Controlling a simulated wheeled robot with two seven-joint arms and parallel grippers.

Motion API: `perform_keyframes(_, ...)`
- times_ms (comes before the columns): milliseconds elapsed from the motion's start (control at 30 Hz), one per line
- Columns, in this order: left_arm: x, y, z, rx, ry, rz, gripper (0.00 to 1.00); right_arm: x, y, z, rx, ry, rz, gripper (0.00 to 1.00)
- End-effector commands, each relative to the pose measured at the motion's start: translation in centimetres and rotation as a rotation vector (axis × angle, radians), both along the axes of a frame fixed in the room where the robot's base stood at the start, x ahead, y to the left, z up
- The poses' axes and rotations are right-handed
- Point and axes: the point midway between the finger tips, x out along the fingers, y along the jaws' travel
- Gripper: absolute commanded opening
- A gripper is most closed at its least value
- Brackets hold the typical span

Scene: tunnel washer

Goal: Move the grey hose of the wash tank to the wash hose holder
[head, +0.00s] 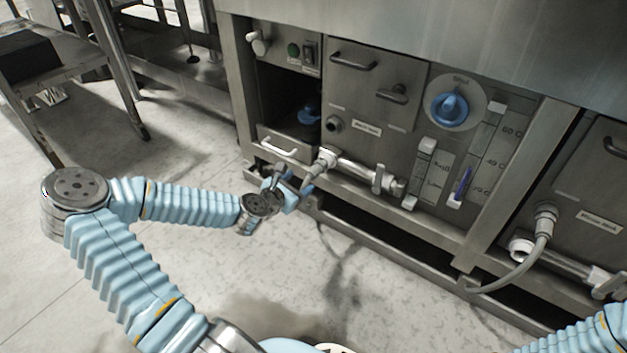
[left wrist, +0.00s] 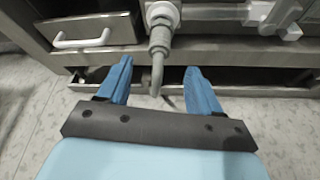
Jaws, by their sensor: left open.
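A grey hose (head: 311,180) hangs from a coupling (head: 327,157) at the left end of a metal pipe with a lever valve, low on the washer's left panel. A short round stub (head: 333,125) sticks out above it beside a small label too blurred to read; I cannot tell if this is the holder. My left gripper (head: 299,189) is open at the hose, below the coupling. In the left wrist view the grey hose (left wrist: 159,50) runs down between the two blue fingers (left wrist: 159,64), with gaps on both sides. My right gripper is out of view.
A second grey hose (head: 537,255) hangs from a coupling on the right panel. A drawer handle (head: 280,147), a blue dial (head: 450,108) and level gauges sit around the left panel. A metal table (head: 70,65) stands at upper left. The floor in front is clear.

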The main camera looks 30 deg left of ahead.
Motion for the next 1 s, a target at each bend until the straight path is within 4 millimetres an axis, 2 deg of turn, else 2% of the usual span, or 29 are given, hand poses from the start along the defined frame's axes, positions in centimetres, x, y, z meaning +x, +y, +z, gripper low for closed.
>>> perform_keyframes(33, 1.2, -0.1, -0.8, 0.001, -0.002, -0.003, 0.65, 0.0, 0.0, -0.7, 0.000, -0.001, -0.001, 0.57)
perform_keyframes(200, 4.7, -0.1, -2.1, 0.001, -0.001, -0.004, 0.65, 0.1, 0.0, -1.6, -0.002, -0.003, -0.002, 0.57)
perform_keyframes(400, 7.6, 0.1, -3.2, 0.002, 0.001, -0.004, 0.65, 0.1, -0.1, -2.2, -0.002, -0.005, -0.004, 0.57)
perform_keyframes(600, 8.8, 0.2, -3.6, 0.002, 0.002, -0.003, 0.65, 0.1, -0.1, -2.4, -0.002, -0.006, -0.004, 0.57)
perform_keyframes(867, 8.9, 0.2, -3.7, 0.002, 0.002, -0.003, 0.65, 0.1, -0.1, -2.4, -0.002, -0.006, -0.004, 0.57)
perform_keyframes(1000, 8.9, 0.2, -3.7, 0.002, 0.002, -0.003, 0.45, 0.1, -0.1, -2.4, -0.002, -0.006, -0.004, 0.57)
